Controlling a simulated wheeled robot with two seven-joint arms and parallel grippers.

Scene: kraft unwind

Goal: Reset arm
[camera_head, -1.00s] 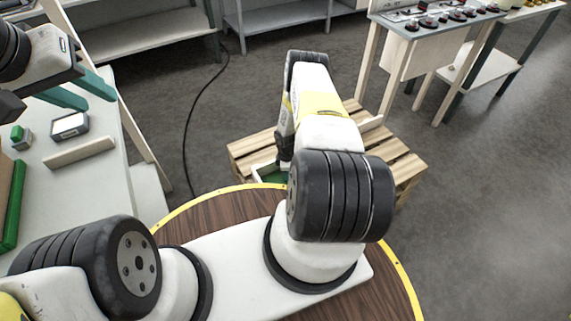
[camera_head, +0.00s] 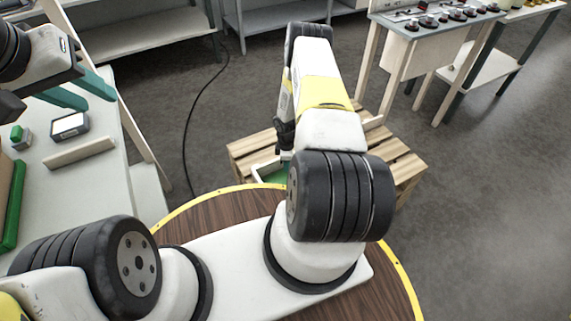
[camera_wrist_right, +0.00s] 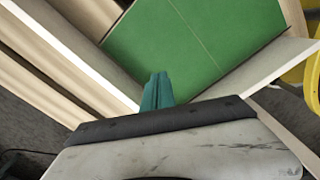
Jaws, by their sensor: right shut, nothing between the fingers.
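My left gripper (camera_head: 82,90) is at the left edge of the head view, above the pale table. Its two teal fingers are apart, with nothing seen between them. My right arm reaches forward over the wooden pallet, and its gripper is mostly hidden behind the arm in the head view. In the right wrist view my right gripper (camera_wrist_right: 157,90) has its teal fingers together and empty. They point over a green-floored tray (camera_wrist_right: 195,40) with pale walls. Whether the fingertips touch the tray, I cannot tell.
The slatted pallet (camera_head: 400,165) stands on the grey floor, partly behind my right arm. On the pale table (camera_head: 85,200) are a small box with a screen (camera_head: 70,125), a green button box (camera_head: 19,136) and a wooden strip (camera_head: 78,153). A control desk (camera_head: 425,45) stands behind.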

